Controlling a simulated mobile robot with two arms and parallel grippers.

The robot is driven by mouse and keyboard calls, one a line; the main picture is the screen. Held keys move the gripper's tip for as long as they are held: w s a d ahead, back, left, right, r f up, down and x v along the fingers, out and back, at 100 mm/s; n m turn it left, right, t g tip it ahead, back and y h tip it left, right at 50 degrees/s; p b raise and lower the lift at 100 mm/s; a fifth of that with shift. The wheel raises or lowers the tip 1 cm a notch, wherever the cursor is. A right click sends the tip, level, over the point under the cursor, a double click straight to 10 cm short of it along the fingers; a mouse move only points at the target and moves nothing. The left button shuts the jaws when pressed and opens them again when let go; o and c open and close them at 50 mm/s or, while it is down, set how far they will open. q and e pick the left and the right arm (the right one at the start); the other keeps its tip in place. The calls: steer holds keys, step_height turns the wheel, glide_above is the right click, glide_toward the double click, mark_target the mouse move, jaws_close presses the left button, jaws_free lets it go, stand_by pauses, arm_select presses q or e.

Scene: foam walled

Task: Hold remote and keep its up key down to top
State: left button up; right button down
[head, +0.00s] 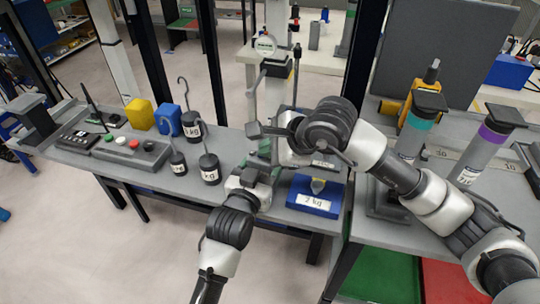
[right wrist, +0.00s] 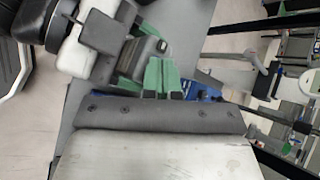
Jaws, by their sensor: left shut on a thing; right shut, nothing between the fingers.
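My left gripper (head: 258,174) is shut on a small dark grey box that appears to be the remote (right wrist: 148,50), above the front edge of the grey table. Its fingers largely cover the box in the head view, and I cannot make out the up key. My right gripper (head: 274,151) is shut and empty, close beside the left one. In the right wrist view its green fingertips (right wrist: 161,78) point at the box. They look very near it or touching; I cannot tell whether a key is pressed.
Hooked dark weights (head: 209,168), a yellow block (head: 140,114) and a button box (head: 130,151) stand left. Capped grey cylinders (head: 484,148) stand on the right table.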

mark_target(269, 159)
steer(key=shift+r, duration=0.7)
steer(key=shift+r, duration=2.5)
arm_select(q)
steer(key=o, duration=1.1)
steer(key=shift+c, duration=0.2)
